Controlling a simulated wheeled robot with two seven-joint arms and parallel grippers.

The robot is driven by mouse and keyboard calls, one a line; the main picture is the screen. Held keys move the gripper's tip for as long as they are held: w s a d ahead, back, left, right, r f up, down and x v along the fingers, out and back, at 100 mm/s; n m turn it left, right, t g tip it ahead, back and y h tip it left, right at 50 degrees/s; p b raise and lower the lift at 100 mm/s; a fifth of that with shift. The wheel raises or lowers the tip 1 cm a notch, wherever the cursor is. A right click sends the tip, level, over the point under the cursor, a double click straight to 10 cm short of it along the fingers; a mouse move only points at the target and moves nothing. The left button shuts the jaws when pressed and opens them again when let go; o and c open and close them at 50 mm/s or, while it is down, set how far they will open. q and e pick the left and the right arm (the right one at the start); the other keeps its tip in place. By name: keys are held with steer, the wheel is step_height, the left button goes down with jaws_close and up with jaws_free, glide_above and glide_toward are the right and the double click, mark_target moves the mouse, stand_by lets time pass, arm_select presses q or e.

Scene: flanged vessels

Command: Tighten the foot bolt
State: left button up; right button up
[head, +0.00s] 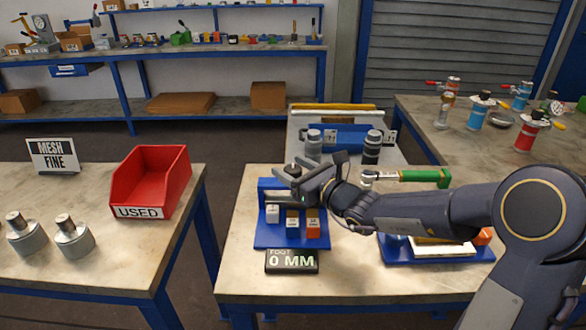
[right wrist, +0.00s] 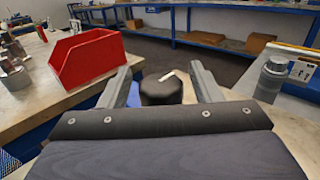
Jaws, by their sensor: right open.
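In the head view my right gripper (head: 290,184) is open over the back of a blue fixture (head: 264,238), with the dark knob (head: 293,169) partly hidden by the fingers. A black display (head: 292,261) in front reads "FOOT 0 MM". My left gripper is not in view.
Small labelled blocks (head: 292,220) sit on the fixture. A green-handled tool (head: 420,176) and a second blue fixture (head: 440,259) lie right, near my forearm. A red "USED" bin (head: 150,182) stands on the left table. Grey canisters (head: 313,144) stand behind.

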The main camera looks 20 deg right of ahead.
mark_target(299, 172)
steer(key=v, duration=0.7)
steer(key=shift+s+d, duration=0.2)
steer(key=shift+s, duration=0.15)
steer(key=s+a+r+n+g+y+p, duration=0.2)
steer(key=s+a+r+n+g+p, duration=0.15)
steer(key=s+n, duration=0.45)
steer(key=s+a+r+n+g+y+p, duration=0.1)
steer(key=s+a+r+n+g+p, duration=0.25)
steer(key=s+n, duration=0.5)
steer(key=s+d+f+n+g+h+p, duration=0.3)
steer(key=s+d+n+h, duration=0.4)
steer(key=s+n, duration=0.5)
steer(key=shift+s+f+h+p, duration=0.25)
steer(key=shift+f+p, duration=0.35)
steer(key=shift+f, duration=0.4)
